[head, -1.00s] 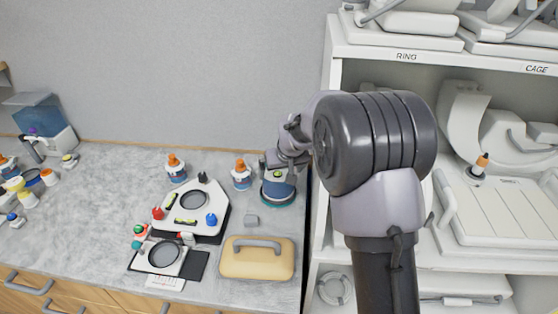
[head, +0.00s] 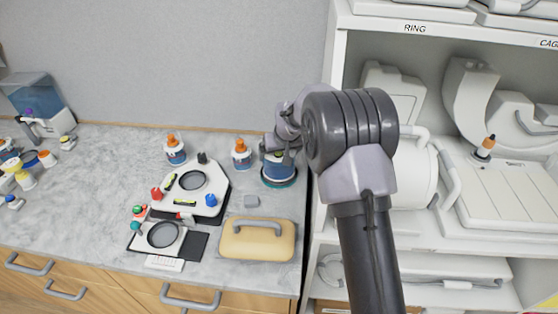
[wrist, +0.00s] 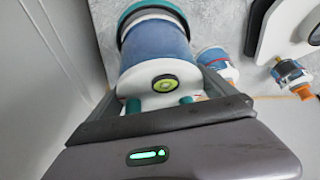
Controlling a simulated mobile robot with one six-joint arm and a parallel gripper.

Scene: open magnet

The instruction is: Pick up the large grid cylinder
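The large cylinder (head: 278,170) stands upright at the right end of the counter. It is blue with a teal base ring. In the wrist view the cylinder (wrist: 155,50) fills the upper middle, with a white end bearing a dark and yellow-green round mark and teal pegs below. My gripper (head: 282,142) is at its top from above and the right. In the wrist view the fingers of my gripper (wrist: 162,92) are spread wide on either side of the white end. Whether they touch it cannot be made out.
A white shelf unit (head: 333,110) stands close on the right. The wall is close behind.

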